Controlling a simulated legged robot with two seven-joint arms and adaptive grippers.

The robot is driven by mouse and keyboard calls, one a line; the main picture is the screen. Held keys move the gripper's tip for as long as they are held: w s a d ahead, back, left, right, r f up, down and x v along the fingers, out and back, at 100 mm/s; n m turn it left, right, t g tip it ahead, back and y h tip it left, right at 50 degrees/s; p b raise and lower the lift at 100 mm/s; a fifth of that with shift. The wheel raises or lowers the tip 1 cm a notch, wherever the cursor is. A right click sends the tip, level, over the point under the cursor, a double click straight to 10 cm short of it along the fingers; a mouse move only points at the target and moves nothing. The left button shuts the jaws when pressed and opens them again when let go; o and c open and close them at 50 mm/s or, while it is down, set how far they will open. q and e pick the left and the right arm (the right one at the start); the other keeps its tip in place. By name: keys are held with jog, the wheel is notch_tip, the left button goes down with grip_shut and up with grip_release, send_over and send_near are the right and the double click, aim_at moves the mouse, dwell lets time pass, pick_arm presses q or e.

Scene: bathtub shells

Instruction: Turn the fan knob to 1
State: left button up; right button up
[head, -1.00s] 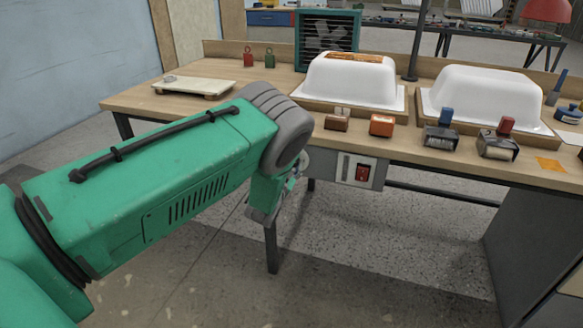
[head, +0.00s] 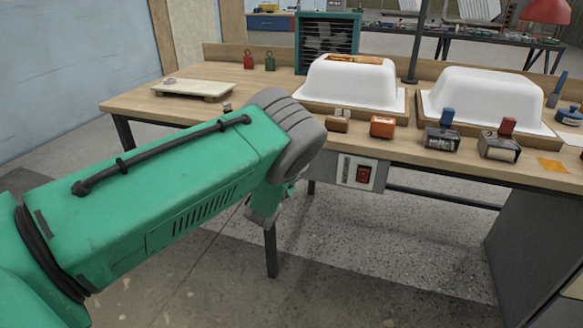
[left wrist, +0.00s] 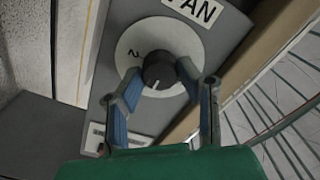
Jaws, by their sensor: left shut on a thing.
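In the left wrist view, the dark round fan knob (left wrist: 159,68) sits on a pale dial (left wrist: 190,45) under a label (left wrist: 192,10) reading "FAN". A white pointer line on the knob faces the bottom of the picture. The numeral 2 (left wrist: 133,54) shows left of the knob; other marks are hidden. My left gripper (left wrist: 160,76) has its two blue-padded fingers on either side of the knob, shut on it. In the head view my left arm hides the knob and fingertips. My right gripper is not in view.
A panel with a red switch (head: 364,174) hangs from the bench (head: 140,103) edge, right of my arm. A teal-framed fan unit (head: 327,45), white tub shells (head: 350,82) and several stamps stand on the bench. The floor before the bench is clear.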

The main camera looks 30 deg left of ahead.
pick_arm(q)
jog(key=shift+d, duration=0.15)
jog(key=o, duration=1.1)
jog(key=shift+o, duration=0.2)
jog(key=v, duration=1.1)
jog(key=shift+s, duration=0.4)
jog(key=shift+f, duration=0.15)
